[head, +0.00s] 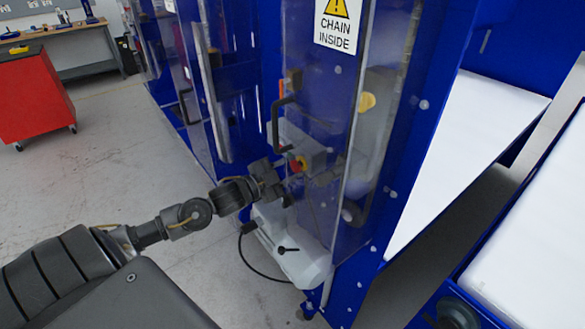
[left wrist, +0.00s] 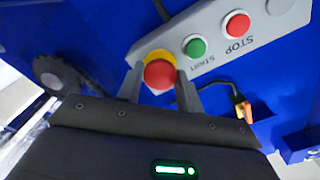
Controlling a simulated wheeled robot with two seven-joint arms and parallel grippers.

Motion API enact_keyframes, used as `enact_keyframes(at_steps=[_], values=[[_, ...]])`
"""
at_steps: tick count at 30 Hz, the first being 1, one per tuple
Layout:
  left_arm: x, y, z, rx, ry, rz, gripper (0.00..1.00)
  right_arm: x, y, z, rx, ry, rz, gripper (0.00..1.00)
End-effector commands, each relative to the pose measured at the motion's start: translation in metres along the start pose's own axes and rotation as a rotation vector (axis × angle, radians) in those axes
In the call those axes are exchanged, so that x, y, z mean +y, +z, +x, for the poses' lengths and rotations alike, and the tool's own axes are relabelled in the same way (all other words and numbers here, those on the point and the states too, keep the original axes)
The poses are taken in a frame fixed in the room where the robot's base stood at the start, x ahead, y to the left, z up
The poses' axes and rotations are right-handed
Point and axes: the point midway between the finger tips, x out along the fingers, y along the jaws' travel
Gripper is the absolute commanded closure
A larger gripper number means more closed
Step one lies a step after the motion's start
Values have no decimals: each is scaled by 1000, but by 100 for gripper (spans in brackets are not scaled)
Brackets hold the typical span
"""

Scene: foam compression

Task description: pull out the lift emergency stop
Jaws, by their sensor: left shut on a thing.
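The emergency stop (left wrist: 159,74) is a red mushroom button on a yellow base, at the end of a grey control panel (left wrist: 213,51) in the left wrist view. My right gripper is not in view.
A green START button (left wrist: 195,47) and a red STOP button (left wrist: 236,24) sit beside the emergency stop. A clear door with a dark handle (head: 276,125) and a chain warning sign (head: 338,24) stands close by. A red cabinet (head: 36,95) is at the far left; floor between is clear.

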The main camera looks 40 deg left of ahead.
Motion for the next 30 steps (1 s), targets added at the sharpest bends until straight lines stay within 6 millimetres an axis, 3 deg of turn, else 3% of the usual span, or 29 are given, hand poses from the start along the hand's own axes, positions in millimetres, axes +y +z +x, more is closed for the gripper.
enact_keyframes(at_steps=[1,5,29,30], values=[[0,0,0,0,0,0,76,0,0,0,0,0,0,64],[0,0,0,0,0,0,92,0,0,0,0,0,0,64],[0,0,-7,-2,0,0,92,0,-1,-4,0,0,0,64],[0,0,-7,-1,0,1,63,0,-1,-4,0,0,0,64]])
